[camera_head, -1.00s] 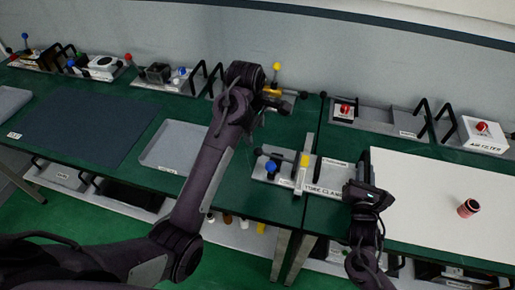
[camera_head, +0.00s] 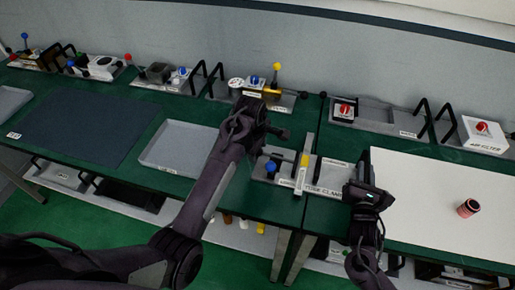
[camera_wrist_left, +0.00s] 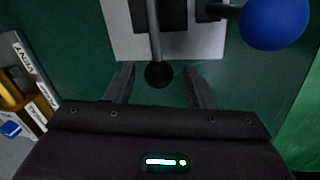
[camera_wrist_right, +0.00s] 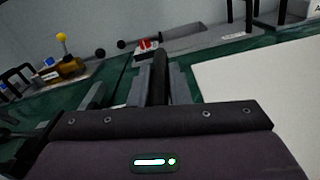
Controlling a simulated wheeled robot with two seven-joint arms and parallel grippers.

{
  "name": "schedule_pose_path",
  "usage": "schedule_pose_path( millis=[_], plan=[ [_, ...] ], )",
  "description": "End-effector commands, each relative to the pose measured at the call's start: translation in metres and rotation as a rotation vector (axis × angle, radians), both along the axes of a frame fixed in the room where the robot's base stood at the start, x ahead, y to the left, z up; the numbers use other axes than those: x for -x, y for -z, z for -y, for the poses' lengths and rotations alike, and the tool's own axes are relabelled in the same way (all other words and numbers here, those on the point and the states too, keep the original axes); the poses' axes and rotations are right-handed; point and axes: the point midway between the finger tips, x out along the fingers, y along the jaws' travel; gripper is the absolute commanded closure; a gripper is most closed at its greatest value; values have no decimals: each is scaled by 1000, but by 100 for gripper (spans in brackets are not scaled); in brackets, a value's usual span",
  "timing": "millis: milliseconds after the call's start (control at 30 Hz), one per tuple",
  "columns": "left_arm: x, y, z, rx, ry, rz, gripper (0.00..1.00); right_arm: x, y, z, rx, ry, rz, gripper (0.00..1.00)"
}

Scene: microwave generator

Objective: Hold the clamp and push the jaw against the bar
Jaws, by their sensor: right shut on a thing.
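The tube clamp is a grey plate (camera_head: 325,176) labelled TUBE CLAMP, with a blue ball knob (camera_head: 270,166), dark parts and a pale upright bar with a yellow section (camera_head: 304,160). My right gripper (camera_head: 358,188) is at the plate's right end. In the right wrist view its fingers are shut on a dark upright post (camera_wrist_right: 160,80). My left gripper (camera_head: 266,132) is over the clamp's far left side. In the left wrist view its fingers (camera_wrist_left: 160,88) are apart, with a black ball knob (camera_wrist_left: 159,74) on a rod between them. The blue knob (camera_wrist_left: 275,20) is beyond the right finger.
A grey tray (camera_head: 180,147) and a dark mat (camera_head: 75,128) lie on the left. A white board (camera_head: 430,205) with a small red-and-black cylinder (camera_head: 468,208) is on the right. Fixtures with black handles line the back, including the air filter (camera_head: 483,135).

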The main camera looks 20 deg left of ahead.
Motion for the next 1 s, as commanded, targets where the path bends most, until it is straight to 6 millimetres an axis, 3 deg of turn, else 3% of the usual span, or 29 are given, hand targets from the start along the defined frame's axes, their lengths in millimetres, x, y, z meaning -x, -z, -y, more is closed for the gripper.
schedule_pose_path(
  millis=[33,367,567,800,1000],
  plan=[
    [0,0,0,0,0,0,58,1,5,0,2,0,-10,100],
    [0,0,0,0,0,-1,100,1,5,0,2,0,-10,100],
    [0,0,3,0,0,-2,100,1,5,0,2,0,-11,100],
    [1,1,32,0,2,-2,100,1,5,-1,1,-2,-11,100],
    [1,1,32,0,2,-2,100,1,5,-1,1,-2,-11,100]
  ],
)
